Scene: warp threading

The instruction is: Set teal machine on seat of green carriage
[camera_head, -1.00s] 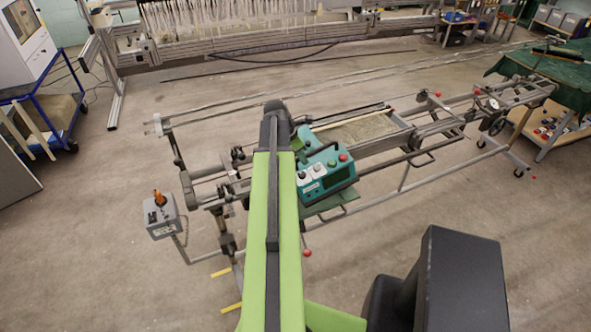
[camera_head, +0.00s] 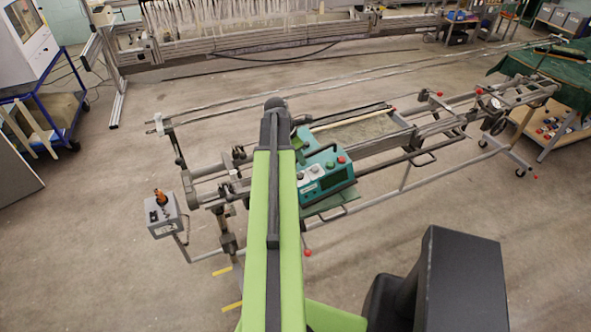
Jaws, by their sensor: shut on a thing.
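The teal machine (camera_head: 327,176) has grey panels and red and green buttons on its upper side. It sits over the near side of the long metal frame, just right of my arm. A piece of the green carriage (camera_head: 331,203) shows right below the machine. Most of the carriage's seat is hidden under the machine, so I cannot tell whether the two touch. My gripper (camera_head: 299,144) is at the machine's upper left edge, mostly hidden behind my arm, and it is shut on the machine. The machine looks about level.
The long metal frame (camera_head: 405,190) runs from centre left to the far right. A grey control box (camera_head: 163,215) with an orange knob stands at its left end. A green-covered table (camera_head: 560,75) is at the far right.

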